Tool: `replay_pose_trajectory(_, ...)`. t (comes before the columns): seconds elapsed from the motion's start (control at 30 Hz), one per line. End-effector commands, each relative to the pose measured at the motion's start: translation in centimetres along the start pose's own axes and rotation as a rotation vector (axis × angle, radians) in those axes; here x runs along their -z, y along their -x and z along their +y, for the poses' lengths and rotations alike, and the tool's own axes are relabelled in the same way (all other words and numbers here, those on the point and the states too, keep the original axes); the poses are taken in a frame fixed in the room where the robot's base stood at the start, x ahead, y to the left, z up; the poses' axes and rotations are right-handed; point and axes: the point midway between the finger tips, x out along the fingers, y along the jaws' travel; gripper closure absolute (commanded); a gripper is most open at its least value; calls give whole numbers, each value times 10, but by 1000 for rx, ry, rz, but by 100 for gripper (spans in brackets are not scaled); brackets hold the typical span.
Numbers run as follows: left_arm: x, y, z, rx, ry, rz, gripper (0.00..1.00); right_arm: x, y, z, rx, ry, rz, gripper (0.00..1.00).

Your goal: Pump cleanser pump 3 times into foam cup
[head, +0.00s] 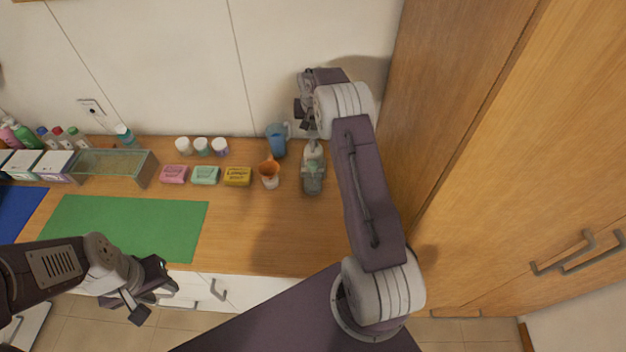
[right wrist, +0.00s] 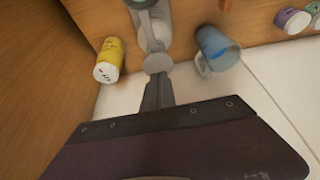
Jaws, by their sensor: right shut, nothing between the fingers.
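The cleanser pump (head: 313,152), pale with a grey round head, stands on the counter below my right gripper (head: 309,125). In the right wrist view the pump's head (right wrist: 158,64) lies right at the tips of my shut, empty right gripper (right wrist: 157,80); I cannot tell whether they touch. A greenish translucent vessel (head: 313,180), apparently the foam cup, stands directly in front of the pump; only its edge (right wrist: 140,3) shows at the top of the right wrist view. My left gripper (head: 146,292) is open and empty, in front of the counter at the lower left.
A yellow bottle (right wrist: 107,60) is on the pump's other side. Soap boxes (head: 205,175) and a green mat (head: 125,226) lie left. A wooden cabinet (head: 500,120) bounds the right.

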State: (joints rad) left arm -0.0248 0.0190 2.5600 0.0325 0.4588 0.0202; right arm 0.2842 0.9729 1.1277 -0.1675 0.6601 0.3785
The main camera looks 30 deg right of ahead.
Motion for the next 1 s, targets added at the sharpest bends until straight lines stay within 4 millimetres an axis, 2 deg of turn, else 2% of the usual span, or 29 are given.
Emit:
replay_pose_trajectory(0.7, -2, -20, 0, 0, 0, 0, 64, -11, -25, 0, -1, 0, -2, 100)
replay_pose_trajectory(1.0, -2, -15, 0, 0, 0, 0, 64, -9, -20, 0, -1, 0, -3, 100)
